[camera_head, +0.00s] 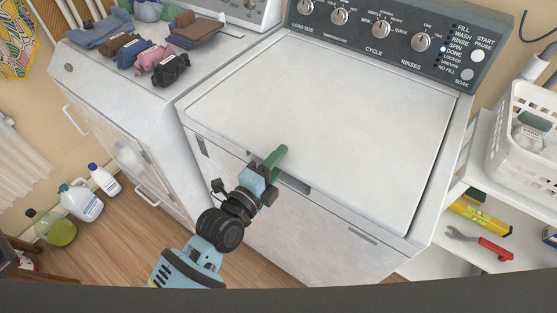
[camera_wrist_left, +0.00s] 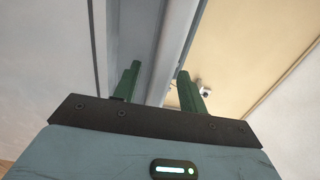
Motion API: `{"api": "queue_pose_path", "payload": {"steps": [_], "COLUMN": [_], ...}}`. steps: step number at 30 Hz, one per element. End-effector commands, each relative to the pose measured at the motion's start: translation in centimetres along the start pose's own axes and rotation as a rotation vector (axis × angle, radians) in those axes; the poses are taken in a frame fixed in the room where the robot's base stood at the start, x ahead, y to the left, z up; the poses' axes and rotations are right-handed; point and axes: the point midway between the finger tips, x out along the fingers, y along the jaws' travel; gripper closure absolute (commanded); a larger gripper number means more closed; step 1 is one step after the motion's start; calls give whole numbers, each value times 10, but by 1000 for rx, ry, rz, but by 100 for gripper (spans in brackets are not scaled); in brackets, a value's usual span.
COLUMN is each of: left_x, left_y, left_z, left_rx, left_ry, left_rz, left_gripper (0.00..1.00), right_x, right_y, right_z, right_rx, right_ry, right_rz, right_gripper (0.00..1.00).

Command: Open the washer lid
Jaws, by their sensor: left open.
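The washer lid (camera_head: 325,115) is a large white panel lying flat and shut on top of the washer (camera_head: 290,235). A dark recess (camera_head: 293,184) shows at the lid's front edge. My left gripper (camera_head: 274,160), with green fingers, is at this front edge, just left of the recess. In the left wrist view the fingers (camera_wrist_left: 158,85) stand apart with nothing clearly between them. A pale edge and a grey strip show beyond them. I cannot tell whether a finger touches the lid. My right gripper is not in view.
The washer's dark control panel (camera_head: 400,35) stands behind the lid. A second white machine (camera_head: 130,125) at left bears folded clothes (camera_head: 160,50). Bottles (camera_head: 80,203) stand on the floor at left. At right, a shelf holds a white basket (camera_head: 525,135) and a red wrench (camera_head: 480,241). The lid top is clear.

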Motion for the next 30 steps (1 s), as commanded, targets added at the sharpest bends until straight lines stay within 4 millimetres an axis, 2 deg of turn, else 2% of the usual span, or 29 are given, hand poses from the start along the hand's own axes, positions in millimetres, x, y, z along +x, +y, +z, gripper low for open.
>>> {"api": "queue_pose_path", "payload": {"steps": [9, 19, 30], "left_x": [3, 3, 6], "left_y": [0, 0, -4], "left_z": [0, 0, 2], "left_rx": [1, 1, 1], "left_ry": [0, 0, 0], "left_rz": [1, 1, 0], "left_gripper": [58, 100, 100], "right_x": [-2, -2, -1], "right_y": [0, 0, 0], "right_z": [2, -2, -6], "right_rx": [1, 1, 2], "right_ry": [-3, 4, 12], "right_rz": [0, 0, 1], "right_gripper": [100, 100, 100]}}
